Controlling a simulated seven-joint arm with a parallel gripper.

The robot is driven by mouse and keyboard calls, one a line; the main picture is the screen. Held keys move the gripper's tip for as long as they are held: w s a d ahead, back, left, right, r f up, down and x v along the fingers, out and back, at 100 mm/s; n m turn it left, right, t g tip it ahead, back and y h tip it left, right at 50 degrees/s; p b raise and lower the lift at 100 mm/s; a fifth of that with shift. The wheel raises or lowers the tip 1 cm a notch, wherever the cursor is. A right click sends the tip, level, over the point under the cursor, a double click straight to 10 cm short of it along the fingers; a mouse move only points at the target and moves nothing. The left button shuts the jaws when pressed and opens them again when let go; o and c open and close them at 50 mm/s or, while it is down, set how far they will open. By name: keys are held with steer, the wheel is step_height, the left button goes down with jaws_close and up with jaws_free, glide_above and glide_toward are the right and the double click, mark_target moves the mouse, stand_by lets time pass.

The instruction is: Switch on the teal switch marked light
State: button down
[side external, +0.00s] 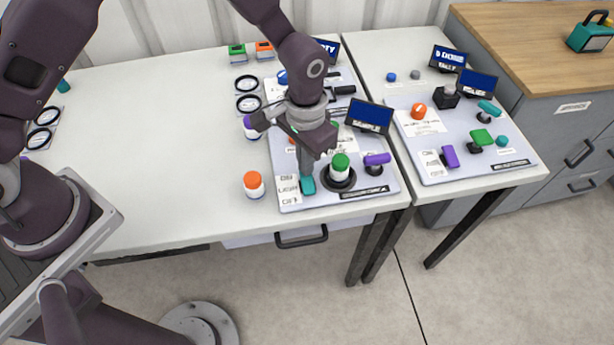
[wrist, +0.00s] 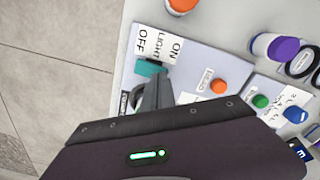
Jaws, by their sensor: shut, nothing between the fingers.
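The teal switch (side external: 307,185) sits at the front left of the near grey panel, beside a white label (side external: 288,189). In the wrist view the teal switch (wrist: 149,68) lies beside the words ON, LIGHT and OFF (wrist: 159,43). Its visible teal part lies nearer the OFF side. My gripper (side external: 305,171) is shut and empty, pointing down just above or at the switch. Its fingertips (wrist: 157,82) partly cover the ON side of the switch in the wrist view. I cannot tell whether they touch it.
A green-capped white post (side external: 340,168) on a black base stands close right of my gripper, with a purple lever (side external: 377,159) beyond. An orange-capped bottle (side external: 254,185) stands left of the panel. The table's front left is clear.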

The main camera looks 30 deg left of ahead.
steer(key=shift+f, duration=0.7)
stand_by(0.3)
steer(key=shift+r, duration=3.55)
steer(key=s+a+r+n+t, duration=0.1)
steer(key=s+a+r, duration=0.25)
steer(key=r, duration=0.55)
steer(key=s+a+r+t, duration=0.1)
steer(key=s+a+r, duration=0.1)
steer(key=a+r, duration=0.45)
steer(key=s+a+r+n+t, duration=0.1)
steer(key=s+a+r, duration=0.2)
steer(key=s, duration=0.5)
steer(key=s+a+r+n+t, duration=0.1)
steer(key=s+a+r+t, duration=0.1)
steer(key=s, duration=0.6)
steer(key=shift+s+a+r+t, duration=0.15)
steer(key=shift+a+r+t, duration=0.15)
steer(key=shift+a+r, duration=0.6)
